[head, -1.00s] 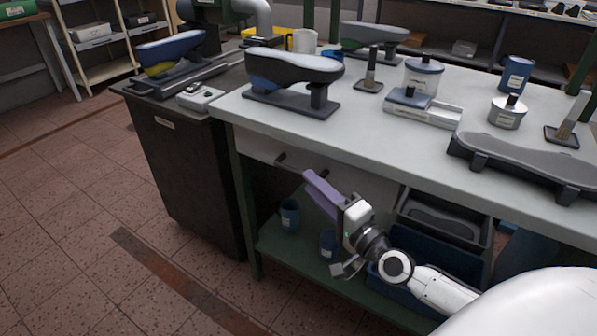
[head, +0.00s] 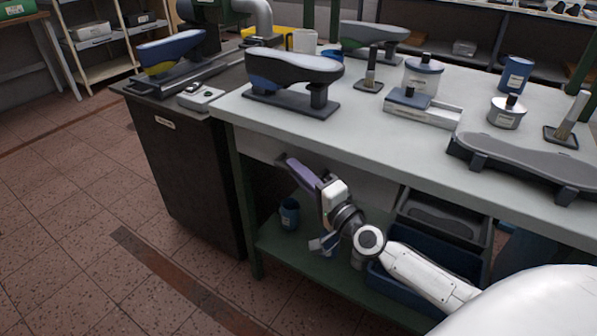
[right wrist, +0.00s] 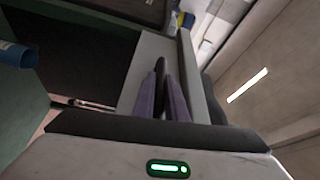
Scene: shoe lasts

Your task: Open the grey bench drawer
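The grey bench drawer (head: 362,187) is under the left part of the white bench top; its front looks closed in the head view. My right gripper (head: 291,162) has purple fingers and reaches up to the drawer front near its left end, where the handle is mostly hidden. In the right wrist view the fingers (right wrist: 163,92) point at the pale drawer front (right wrist: 146,72), with a narrow dark strip between them. I cannot tell whether that strip is the handle or whether the fingers grip it. My left gripper is out of view.
The bench top (head: 370,133) carries a shoe last on a stand (head: 292,70) and several jars and tools. A dark cabinet (head: 185,175) stands to the left. Below, the green shelf (head: 275,237) holds a blue cup (head: 289,213) and crates (head: 440,215). The floor at the left is clear.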

